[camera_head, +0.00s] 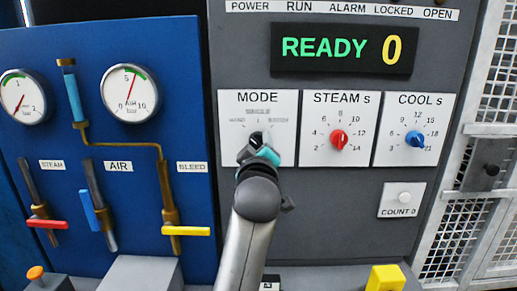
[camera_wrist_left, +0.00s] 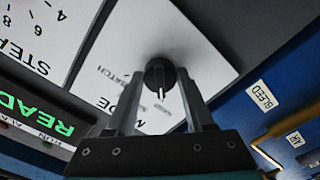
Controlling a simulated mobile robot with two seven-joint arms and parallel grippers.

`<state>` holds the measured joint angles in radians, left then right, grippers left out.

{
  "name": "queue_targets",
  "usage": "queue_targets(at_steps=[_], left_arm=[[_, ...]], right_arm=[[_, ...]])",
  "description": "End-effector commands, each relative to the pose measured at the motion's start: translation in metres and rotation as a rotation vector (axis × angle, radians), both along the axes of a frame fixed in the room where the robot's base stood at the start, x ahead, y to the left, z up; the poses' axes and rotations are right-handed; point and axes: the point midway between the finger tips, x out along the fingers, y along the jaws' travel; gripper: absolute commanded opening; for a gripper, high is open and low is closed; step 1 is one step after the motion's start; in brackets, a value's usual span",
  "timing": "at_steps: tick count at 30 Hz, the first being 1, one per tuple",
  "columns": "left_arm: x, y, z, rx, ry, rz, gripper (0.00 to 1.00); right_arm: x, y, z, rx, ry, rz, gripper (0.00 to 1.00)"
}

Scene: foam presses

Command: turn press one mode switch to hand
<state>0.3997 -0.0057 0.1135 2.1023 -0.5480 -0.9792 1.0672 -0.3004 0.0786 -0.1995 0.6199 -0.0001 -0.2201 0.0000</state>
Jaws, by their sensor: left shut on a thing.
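The mode switch is a black knob (camera_head: 256,139) on the white MODE plate (camera_head: 231,142), at the left of the row of dials. Small labels for hand, single and batch sit around the knob; they are faint. My left gripper (camera_head: 258,150) is shut on the knob and covers much of it in the head view. In the left wrist view the knob (camera_wrist_left: 160,74) sits at the tips of the two fingers (camera_wrist_left: 162,95). A white mark on it points down in that view, toward a small label I cannot read surely. My right gripper is not in view.
The red STEAM dial (camera_head: 338,140) and blue COOL dial (camera_head: 415,139) are to the right. A display (camera_head: 343,49) reads READY 0. A blue panel (camera_head: 150,75) with gauges, pipes and valve levers is at left. A mesh guard (camera_head: 465,210) stands at right.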

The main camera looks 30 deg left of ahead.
Motion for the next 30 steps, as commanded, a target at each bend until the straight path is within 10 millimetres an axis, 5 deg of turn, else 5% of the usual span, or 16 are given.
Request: queue_targets(at_steps=[11, 12, 20, 30], left_arm=[[0.0001, 0.0002, -0.0025, -0.011, 0.002, 0.001, 0.00], [0.0001, 0.0002, -0.0025, -0.011, 0.002, 0.001, 0.54], [0.0000, 0.0002, -0.0013, -0.008, -0.001, 0.001, 0.83], [0.0006, 0.0005, -0.0004, -0.006, -0.002, 0.000, 0.83]], right_arm=[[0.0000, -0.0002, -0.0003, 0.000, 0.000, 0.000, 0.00], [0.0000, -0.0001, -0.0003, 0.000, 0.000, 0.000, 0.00], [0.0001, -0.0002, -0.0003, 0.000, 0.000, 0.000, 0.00], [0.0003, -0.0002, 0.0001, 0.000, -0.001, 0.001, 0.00]])
